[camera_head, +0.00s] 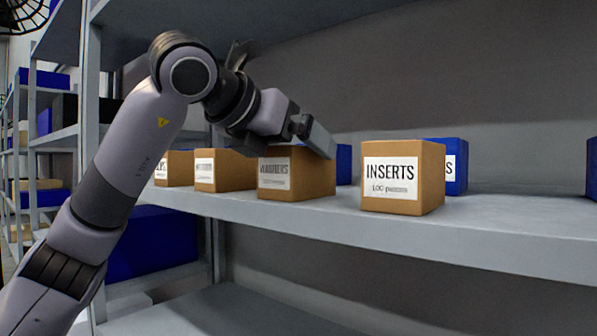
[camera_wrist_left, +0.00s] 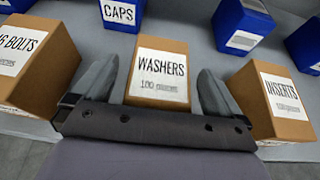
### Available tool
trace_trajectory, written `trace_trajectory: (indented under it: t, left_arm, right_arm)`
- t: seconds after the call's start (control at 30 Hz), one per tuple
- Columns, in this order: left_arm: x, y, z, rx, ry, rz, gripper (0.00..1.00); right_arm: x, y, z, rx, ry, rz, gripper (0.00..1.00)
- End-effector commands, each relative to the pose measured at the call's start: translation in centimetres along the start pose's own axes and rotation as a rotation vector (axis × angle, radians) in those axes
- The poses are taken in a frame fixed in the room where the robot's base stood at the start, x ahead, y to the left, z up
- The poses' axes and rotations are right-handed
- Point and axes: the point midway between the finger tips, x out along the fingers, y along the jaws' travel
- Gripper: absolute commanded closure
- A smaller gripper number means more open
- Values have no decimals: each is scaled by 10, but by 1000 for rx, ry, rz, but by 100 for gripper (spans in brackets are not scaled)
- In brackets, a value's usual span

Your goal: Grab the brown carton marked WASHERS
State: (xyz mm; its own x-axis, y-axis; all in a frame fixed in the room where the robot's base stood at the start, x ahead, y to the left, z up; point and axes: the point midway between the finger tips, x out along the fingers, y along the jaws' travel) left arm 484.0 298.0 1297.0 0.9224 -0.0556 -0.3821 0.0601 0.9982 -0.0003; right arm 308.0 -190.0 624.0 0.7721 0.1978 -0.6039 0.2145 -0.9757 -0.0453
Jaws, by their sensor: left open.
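The brown WASHERS carton (camera_head: 288,181) stands upright on the grey shelf in the head view, with a white label on its front. It also shows in the left wrist view (camera_wrist_left: 160,62), between the two fingers. My left gripper (camera_head: 318,138) is over the carton's top in the head view. In the left wrist view my left gripper (camera_wrist_left: 162,88) is open, with one finger on each side of the carton. I cannot tell whether the fingers touch it. My right gripper is not in view.
The brown INSERTS carton (camera_head: 402,178) stands to the right, and a brown BOLTS carton (camera_wrist_left: 38,60) stands to the left. A blue CAPS box (camera_wrist_left: 122,14) and other blue boxes stand behind. The grey shelf (camera_head: 500,228) is clear at its front right.

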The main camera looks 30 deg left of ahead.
Motion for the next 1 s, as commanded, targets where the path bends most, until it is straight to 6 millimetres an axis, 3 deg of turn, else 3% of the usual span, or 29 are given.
trace_trajectory:
  t: [0.13, 0.3, 0.37, 0.77, 1.0]
  left_arm:
    - [0, 0, 0, 0, 0, 0, 0]
    - [0, 0, 0, 0, 1, 0, 55]
    - [0, 0, 0, 0, 1, 0, 71]
    - [-4, 0, 9, -1, -4, -1, 71]
    - [-20, -1, 47, -3, -6, -3, 71]
  right_arm:
    - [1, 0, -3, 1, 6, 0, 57]
    - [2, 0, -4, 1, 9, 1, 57]
    - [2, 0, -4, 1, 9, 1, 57]
    - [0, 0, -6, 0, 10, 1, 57]
    - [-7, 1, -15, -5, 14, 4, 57]
